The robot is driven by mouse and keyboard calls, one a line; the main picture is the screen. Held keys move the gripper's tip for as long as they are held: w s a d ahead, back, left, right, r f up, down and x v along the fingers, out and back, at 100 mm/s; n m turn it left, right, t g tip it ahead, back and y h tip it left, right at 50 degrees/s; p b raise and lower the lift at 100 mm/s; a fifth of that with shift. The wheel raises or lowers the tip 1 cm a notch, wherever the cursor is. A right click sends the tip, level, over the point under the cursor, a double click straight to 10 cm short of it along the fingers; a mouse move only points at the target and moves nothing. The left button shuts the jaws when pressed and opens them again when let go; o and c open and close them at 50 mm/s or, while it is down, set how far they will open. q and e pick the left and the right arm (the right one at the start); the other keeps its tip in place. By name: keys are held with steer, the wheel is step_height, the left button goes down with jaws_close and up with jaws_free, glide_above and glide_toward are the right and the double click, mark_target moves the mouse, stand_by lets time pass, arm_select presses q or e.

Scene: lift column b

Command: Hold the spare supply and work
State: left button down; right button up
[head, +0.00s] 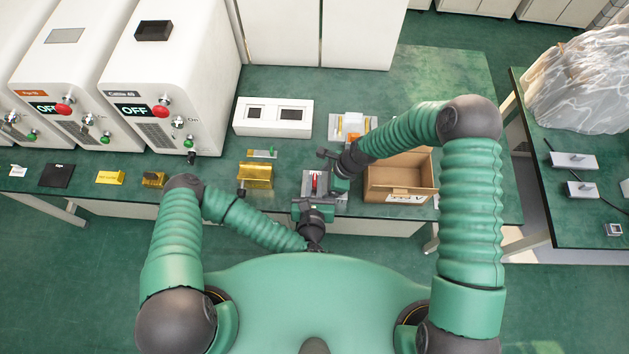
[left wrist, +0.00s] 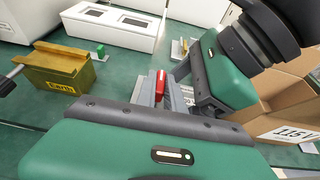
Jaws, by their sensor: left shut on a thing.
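A small grey unit with a red part on top (head: 316,182) is at the front edge of the green bench in the head view. The red part (left wrist: 160,85) shows just beyond my left gripper in the left wrist view. My left gripper (head: 312,203) is shut at the unit's near side; its hold is partly hidden. My right gripper (head: 335,174) is close against the unit's right side; it also shows in the left wrist view (left wrist: 187,75). Its jaw opening is hidden.
An open cardboard box (head: 398,190) stands just right of the grippers. A brass-coloured box (head: 256,176) is left of them. A white box with two dark windows (head: 272,117) is behind. White cabinets with OFF displays (head: 150,105) stand at the left.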

arm_select(q)
steer(key=shift+w+r, duration=0.1)
steer(key=c, duration=1.4)
jaws_free()
steer(key=shift+c, duration=0.2)
